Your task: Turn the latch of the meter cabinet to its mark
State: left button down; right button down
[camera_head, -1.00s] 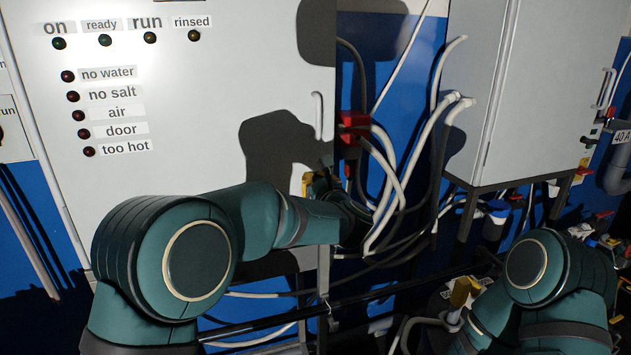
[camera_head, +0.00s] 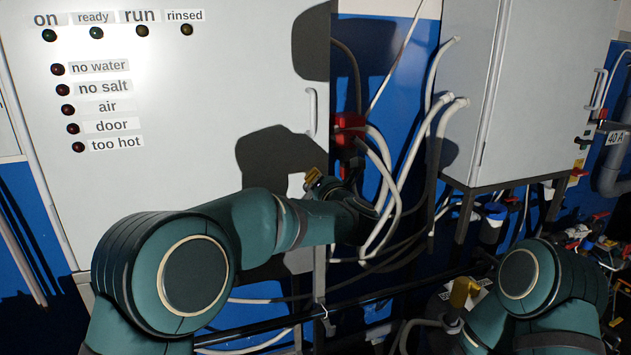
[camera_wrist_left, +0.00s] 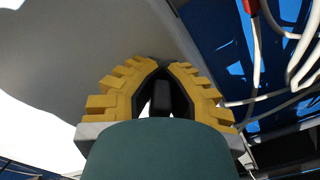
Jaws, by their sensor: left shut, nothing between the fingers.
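A large pale cabinet (camera_head: 210,110) with lamps and labels fills the left of the head view; whether it is the meter cabinet I cannot tell. It has a white bar handle (camera_head: 311,112) at its right edge. My left gripper (camera_head: 315,179) is near its lower right part, its yellow fingers beside a small white patch. In the left wrist view the ridged yellow fingers (camera_wrist_left: 160,85) lean together, with a dark piece between them that I cannot identify. The gripper is shut and empty. No latch or mark can be made out. My right arm shows, but its gripper cannot be made out.
A second grey cabinet (camera_head: 545,90) with its own handle hangs at the right. White hoses (camera_head: 440,125) and a red fitting (camera_head: 350,122) fill the gap between the cabinets. A dark horizontal bar (camera_head: 390,292) and a yellow-topped fitting (camera_head: 462,292) lie below.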

pick_arm(q)
jog(key=m, duration=0.3)
jog(key=f+m+p, duration=0.1)
jog(key=m, duration=0.2)
jog(key=d+f+m+p, duration=0.1)
jog(key=m, duration=0.1)
jog(key=shift+w+m, duration=0.1)
jog(key=shift+m, duration=0.3)
jog(key=shift+f, duration=0.1)
jog(key=shift+a, duration=0.1)
jog(key=c, duration=1)
grip_release()
jog(key=v, duration=1.2)
